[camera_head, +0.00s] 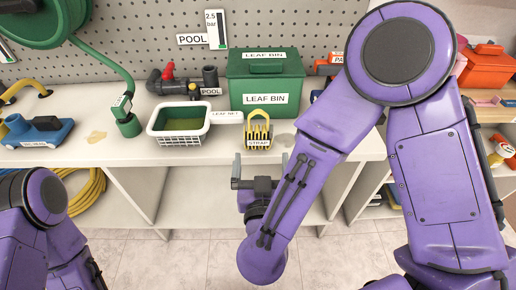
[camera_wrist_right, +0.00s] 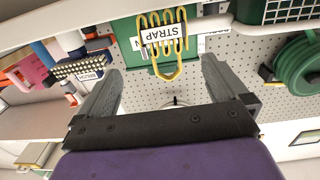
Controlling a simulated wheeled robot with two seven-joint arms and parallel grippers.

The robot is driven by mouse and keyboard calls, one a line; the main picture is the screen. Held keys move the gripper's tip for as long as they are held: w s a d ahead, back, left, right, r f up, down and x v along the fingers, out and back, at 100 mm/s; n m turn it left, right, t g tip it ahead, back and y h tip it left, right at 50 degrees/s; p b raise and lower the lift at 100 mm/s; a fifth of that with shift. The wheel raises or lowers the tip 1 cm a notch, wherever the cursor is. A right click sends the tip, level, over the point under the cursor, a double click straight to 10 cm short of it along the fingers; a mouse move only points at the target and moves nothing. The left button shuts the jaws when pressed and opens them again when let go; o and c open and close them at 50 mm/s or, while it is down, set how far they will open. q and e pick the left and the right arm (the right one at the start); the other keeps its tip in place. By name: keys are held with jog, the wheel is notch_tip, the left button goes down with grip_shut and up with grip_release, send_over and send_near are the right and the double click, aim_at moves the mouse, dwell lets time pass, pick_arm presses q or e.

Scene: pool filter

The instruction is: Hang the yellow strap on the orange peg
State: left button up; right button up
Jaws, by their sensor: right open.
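The yellow strap (camera_head: 258,128) is a set of yellow loops with a white STRAP label, at the front edge of the white bench. The strap also shows upside down in the right wrist view (camera_wrist_right: 166,70), ahead of and between the fingers. My right gripper (camera_head: 258,168) is open and empty, just in front of and below the strap, not touching it. Its two grey fingers show wide apart in the right wrist view (camera_wrist_right: 160,88). I cannot clearly pick out the orange peg; my right arm covers part of the bench's right side. My left gripper is out of view.
A green leaf bin (camera_head: 266,82) stands behind the strap. A white leaf net basket (camera_head: 180,140) is to its left, its handle close to the strap. Dark pipework (camera_head: 182,82) and a green hose reel (camera_head: 45,20) are further left. Open shelves lie below the bench.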

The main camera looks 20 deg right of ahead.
aim_at(258, 136)
jog(key=x, duration=1)
jog(key=shift+w+a+r, duration=0.15)
jog(key=shift+w, duration=0.1)
jog(key=c, duration=0.9)
